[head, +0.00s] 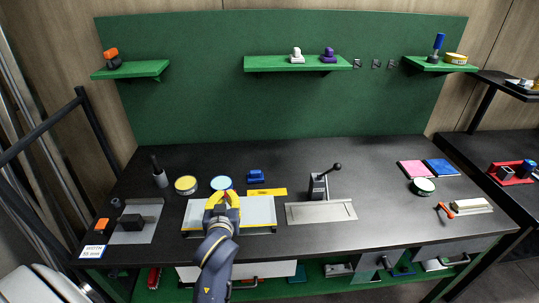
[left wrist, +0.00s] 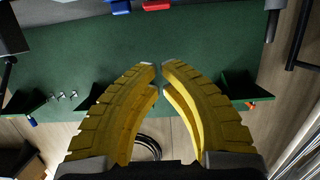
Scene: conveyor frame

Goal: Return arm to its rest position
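My left arm comes up from the bottom of the head view. Its yellow left gripper (head: 222,195) is over the pale board on the bench. In the left wrist view the two yellow fingers (left wrist: 160,66) curve in until their tips nearly meet, with nothing seen between them. The wrist view looks past them to the green back panel (left wrist: 85,45). My right arm and gripper are not in view.
Near the left gripper are a blue-lidded tin (head: 221,183), a yellow tin (head: 186,185), a blue block (head: 256,176) and a lever press (head: 320,186). A black rail (head: 45,133) stands at the left.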

